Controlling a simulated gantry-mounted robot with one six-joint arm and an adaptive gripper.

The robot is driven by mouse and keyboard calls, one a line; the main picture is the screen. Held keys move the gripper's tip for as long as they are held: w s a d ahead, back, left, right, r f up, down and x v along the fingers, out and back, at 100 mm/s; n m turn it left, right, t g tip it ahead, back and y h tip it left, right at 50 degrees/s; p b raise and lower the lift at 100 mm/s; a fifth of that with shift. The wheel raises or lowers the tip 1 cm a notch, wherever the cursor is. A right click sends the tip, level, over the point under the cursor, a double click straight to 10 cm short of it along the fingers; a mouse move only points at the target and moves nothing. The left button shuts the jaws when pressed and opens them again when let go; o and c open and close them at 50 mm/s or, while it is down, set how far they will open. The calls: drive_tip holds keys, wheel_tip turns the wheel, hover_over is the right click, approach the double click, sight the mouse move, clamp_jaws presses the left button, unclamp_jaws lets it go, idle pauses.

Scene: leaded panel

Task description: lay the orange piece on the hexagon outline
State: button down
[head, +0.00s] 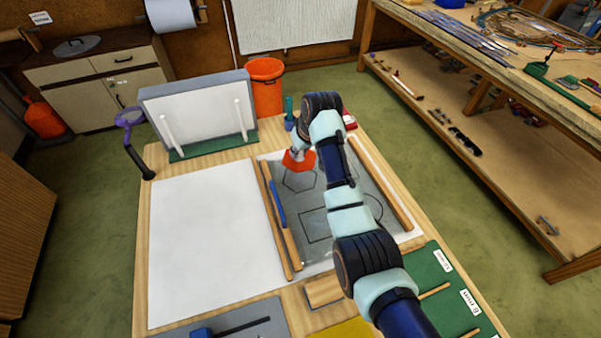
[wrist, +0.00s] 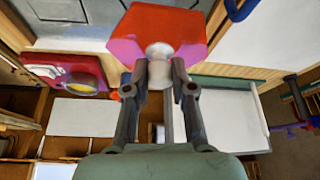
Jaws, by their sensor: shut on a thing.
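The orange piece (head: 299,162) is a flat, many-sided block with a pale round knob, seen large in the wrist view (wrist: 158,30). My gripper (wrist: 159,72) is shut on the knob, with a finger on either side. In the head view my gripper (head: 298,151) is at the far end of the grey panel (head: 290,210). The hexagon outline (head: 300,189) is drawn on that panel, just nearer the camera than the piece. The piece appears over its far edge; whether it touches the panel I cannot tell. My arm hides part of the panel.
Wooden strips edge the panel left (head: 281,222) and right (head: 380,182); a blue tool (head: 278,204) lies by the left one. Another, rectangular outline (head: 315,225) is nearer. A grey upright board (head: 200,112) stands behind. The white sheet (head: 210,240) at left is clear.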

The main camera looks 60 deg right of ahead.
sight(308, 169)
wheel_tip(308, 169, down, 9)
drive_tip(key=shift+b, duration=0.75)
drive_tip(key=shift+f, duration=0.15)
drive_tip(key=c, duration=1)
unclamp_jaws()
drive_tip(key=p+v, duration=0.3)
drive_tip(key=v, duration=0.9)
